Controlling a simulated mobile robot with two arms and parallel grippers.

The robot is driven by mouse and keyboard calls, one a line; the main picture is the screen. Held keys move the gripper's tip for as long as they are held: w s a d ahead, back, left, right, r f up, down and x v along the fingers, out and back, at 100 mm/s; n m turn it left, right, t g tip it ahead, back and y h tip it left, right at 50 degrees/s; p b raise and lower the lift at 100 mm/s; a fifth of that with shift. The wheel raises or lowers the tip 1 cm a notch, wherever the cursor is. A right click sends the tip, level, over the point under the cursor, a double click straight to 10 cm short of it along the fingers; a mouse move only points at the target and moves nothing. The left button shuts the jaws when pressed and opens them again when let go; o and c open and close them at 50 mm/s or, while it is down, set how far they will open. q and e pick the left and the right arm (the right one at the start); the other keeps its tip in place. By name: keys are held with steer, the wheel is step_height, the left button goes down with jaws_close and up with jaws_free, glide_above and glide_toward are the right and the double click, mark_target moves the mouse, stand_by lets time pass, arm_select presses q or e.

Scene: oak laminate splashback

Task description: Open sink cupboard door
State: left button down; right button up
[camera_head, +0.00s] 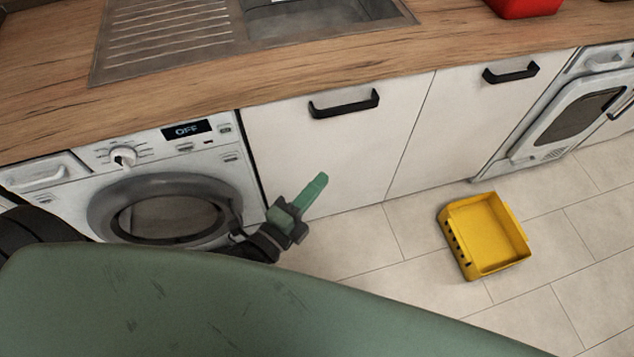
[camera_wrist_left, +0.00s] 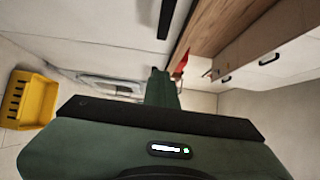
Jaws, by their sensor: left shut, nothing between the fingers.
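The sink cupboard door (camera_head: 335,150) is the white panel below the sink (camera_head: 320,18), right of the washing machine. It looks closed. Its black bar handle (camera_head: 344,104) runs along the top of the door; in the left wrist view a dark handle (camera_wrist_left: 166,18) shows at the top edge. My left gripper (camera_head: 322,180) has green fingers, shut and empty, in front of the door's lower part and below the handle. The fingers also show in the left wrist view (camera_wrist_left: 160,75). My right gripper is in neither view.
A washing machine (camera_head: 75,180) with a round door stands left of the cupboard. Another white door (camera_head: 465,120) with a black handle is to the right, then an appliance (camera_head: 575,110). A yellow crate (camera_head: 510,262) sits on the tiled floor at right. The wooden worktop (camera_head: 200,88) overhangs above.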

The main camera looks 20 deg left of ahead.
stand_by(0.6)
arm_select(q)
steer(key=c, duration=1.2)
jaws_free()
steer(key=shift+c, duration=0.2)
steer(key=b+v, duration=0.1)
steer(key=v, duration=0.6)
steer(key=shift+s+b, duration=0.3)
steer(key=shift+s, duration=0.1)
steer(key=shift+a, duration=0.1)
